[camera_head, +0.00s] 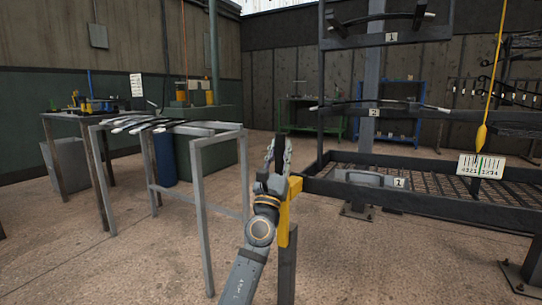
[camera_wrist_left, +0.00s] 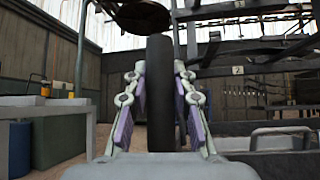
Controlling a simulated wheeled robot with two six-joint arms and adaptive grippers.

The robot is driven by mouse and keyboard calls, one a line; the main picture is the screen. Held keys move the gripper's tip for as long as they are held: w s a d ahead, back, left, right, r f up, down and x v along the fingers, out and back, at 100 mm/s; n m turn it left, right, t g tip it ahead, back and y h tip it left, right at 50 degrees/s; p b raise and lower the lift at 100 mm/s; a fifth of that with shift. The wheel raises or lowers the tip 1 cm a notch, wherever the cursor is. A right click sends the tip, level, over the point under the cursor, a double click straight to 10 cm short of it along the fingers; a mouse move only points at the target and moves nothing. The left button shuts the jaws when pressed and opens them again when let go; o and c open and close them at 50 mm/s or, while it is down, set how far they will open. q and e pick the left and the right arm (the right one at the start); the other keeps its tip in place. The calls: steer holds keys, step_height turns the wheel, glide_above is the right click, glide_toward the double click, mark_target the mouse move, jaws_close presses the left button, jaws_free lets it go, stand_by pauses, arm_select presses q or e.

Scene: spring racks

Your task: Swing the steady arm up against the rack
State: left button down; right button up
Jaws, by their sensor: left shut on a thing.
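My left gripper (camera_head: 278,152) stands upright in front of the rack's left end. In the left wrist view its fingers (camera_wrist_left: 162,100) are closed on both sides of a dark upright bar with a rounded top (camera_wrist_left: 160,75), which looks like the steady arm's grip. A yellow bracket (camera_head: 295,188) on a dark post (camera_head: 287,265) shows just right of the gripper; my arm hides part of it. How the bar joins the bracket is hidden. The dark rack (camera_head: 322,90) stands right of and behind the gripper, with numbered shelves. My right gripper is out of view.
A grey metal stand (camera_head: 205,140) with dark springs (camera_head: 150,124) on top is left of my arm. A yellow pendant (camera_head: 481,137) with a label card hangs at right. A workbench (camera_head: 75,117) stands far left. The front floor is clear.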

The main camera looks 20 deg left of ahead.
arm_select(q)
steer(key=shift+d+f, duration=0.15)
steer(key=shift+f, duration=0.1)
steer(key=c, duration=1.6)
jaws_free()
steer(key=o, duration=0.5)
steer(key=shift+d+r+m, duration=0.1)
steer(key=shift+d+m, duration=0.1)
steer(key=shift+m, duration=0.1)
steer(key=v, duration=1.2)
steer(key=shift+a, duration=0.1)
